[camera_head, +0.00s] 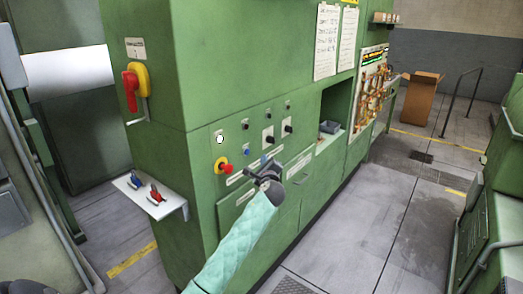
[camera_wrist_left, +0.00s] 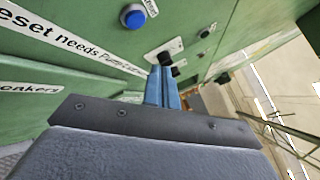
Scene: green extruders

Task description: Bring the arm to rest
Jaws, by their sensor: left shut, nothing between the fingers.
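My left arm (camera_head: 238,240), in a pale teal sleeve, reaches up from the bottom of the head view. My left gripper (camera_head: 257,166) is at its end, in front of the green machine's control panel, close below the row of buttons and knobs. In the left wrist view the gripper's blue fingers (camera_wrist_left: 163,84) are together with nothing between them. Whether they touch the panel I cannot tell. My right gripper is not in view.
The green machine (camera_head: 150,60) carries a red-and-yellow switch (camera_head: 133,84), a red stop button (camera_head: 225,167) and a blue button (camera_wrist_left: 132,16). A small shelf (camera_head: 150,198) with tools juts out at left. Grey floor (camera_head: 375,225) is clear on the right.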

